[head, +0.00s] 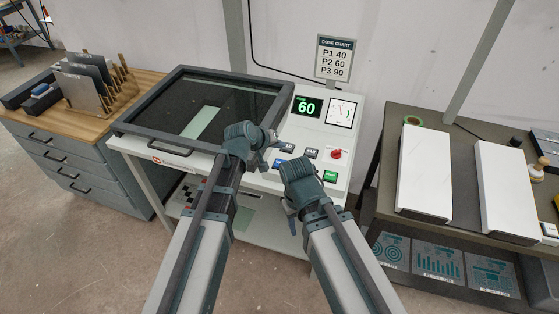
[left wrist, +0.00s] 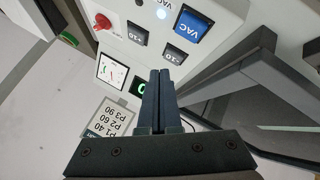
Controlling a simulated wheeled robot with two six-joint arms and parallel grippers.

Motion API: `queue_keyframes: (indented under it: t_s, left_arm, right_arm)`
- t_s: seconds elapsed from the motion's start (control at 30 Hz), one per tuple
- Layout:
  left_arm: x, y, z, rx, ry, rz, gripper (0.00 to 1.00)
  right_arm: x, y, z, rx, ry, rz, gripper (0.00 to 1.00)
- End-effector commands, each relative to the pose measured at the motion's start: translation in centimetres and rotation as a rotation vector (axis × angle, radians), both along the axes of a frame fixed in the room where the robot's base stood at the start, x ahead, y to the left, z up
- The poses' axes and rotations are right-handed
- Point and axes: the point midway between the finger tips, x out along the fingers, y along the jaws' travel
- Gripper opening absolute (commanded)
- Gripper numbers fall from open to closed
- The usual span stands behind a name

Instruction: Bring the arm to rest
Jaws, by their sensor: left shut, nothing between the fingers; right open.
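My left gripper (head: 272,140) is over the machine's control panel (head: 345,112), its fingers shut and empty. The left wrist view shows its shut fingers (left wrist: 160,78) pointing towards the grey buttons, apart from or touching them I cannot tell. My right gripper (head: 298,172) is lower, in front of the panel's near edge, and is open; its fingertips are hard to make out. The panel carries a display (head: 307,106) reading 60, a gauge (head: 340,111), a red knob (head: 336,154) and a green button (head: 330,176). The blue VAC button (left wrist: 193,27) shows in the left wrist view beside a lit lamp (left wrist: 161,13).
The machine's dark framed lid (head: 240,92) is down, left of the panel. A dose chart (head: 335,57) stands behind. A wooden-topped cabinet (head: 60,125) with a plate rack (head: 118,90) is at left. A table at right holds two white boxes (head: 425,170).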

Motion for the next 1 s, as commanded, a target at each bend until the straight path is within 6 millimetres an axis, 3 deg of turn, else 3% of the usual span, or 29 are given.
queue_keyframes:
  t_s: [0.23, 0.33, 0.43, 0.5, 0.7, 0.83, 1.0]
  left_arm:
    - [-0.1, 0.0, 0.0, 0.001, 0.001, -0.001, 0.0]
    - [-1.5, -0.3, -0.7, 0.035, 0.026, -0.031, 0.0]
    - [-5.8, -0.7, -2.5, 0.138, 0.105, -0.116, 0.0]
    - [-9.8, -0.4, -4.0, 0.246, 0.184, -0.194, 0.0]
    - [-20.0, 2.5, -6.5, 0.537, 0.412, -0.364, 0.0]
    - [-24.0, 4.5, -6.7, 0.659, 0.514, -0.416, 0.0]
    - [-25.7, 5.6, -6.6, 0.721, 0.567, -0.437, 0.0]
  right_arm:
    - [0.0, 0.0, 0.0, 0.0, 0.0, 0.0, 0.5]
    - [0.0, 0.0, 0.0, 0.0, 0.0, 0.0, 0.5]
    - [0.0, 0.0, 0.0, 0.0, 0.0, 0.0, 0.5]
    - [0.0, 0.0, 0.0, 0.0, 0.0, 0.0, 0.5]
    - [0.0, 0.0, 0.0, 0.0, 0.0, 0.0, 0.5]
    - [0.0, 0.0, 0.0, 0.0, 0.0, 0.0, 0.5]
    - [0.0, 0.0, 0.0, 0.0, 0.0, 0.0, 0.5]
